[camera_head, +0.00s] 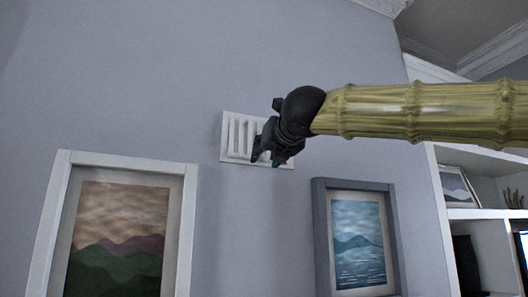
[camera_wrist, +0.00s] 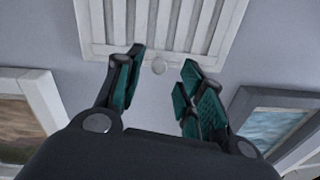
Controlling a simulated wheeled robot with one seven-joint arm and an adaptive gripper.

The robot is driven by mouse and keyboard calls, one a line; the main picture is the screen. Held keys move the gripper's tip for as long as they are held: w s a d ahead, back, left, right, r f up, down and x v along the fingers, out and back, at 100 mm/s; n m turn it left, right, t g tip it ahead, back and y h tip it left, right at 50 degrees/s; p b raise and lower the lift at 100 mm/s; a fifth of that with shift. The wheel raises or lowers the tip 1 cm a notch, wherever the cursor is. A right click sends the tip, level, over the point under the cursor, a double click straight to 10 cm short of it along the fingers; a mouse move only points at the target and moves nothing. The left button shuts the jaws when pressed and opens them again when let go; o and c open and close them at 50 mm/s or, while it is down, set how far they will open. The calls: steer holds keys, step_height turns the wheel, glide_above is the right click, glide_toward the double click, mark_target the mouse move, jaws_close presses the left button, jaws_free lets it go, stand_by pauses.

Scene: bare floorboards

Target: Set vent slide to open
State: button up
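A white slatted vent (camera_head: 236,136) is mounted on the wall, and it also shows at the top of the wrist view (camera_wrist: 97,24). A small round pale knob (camera_wrist: 159,67) is at the vent's lower edge in the wrist view. My gripper (camera_head: 262,158) is in front of the vent's right part in the head view and hides some of it. In the wrist view my gripper (camera_wrist: 161,74) has its teal-padded fingers apart, one on each side of the knob. No contact with the knob is visible.
A white-framed landscape picture (camera_head: 52,215) hangs at lower left. A grey-framed seascape (camera_head: 322,235) hangs at lower right. White shelving (camera_head: 490,240) stands at the right edge. The wall above and left of the vent is bare.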

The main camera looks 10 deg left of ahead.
mark_target(264, 157)
steer(key=shift+p+x, duration=0.4)
steer(key=shift+x, duration=1.15)
steer(key=shift+s, duration=0.1)
jaws_close()
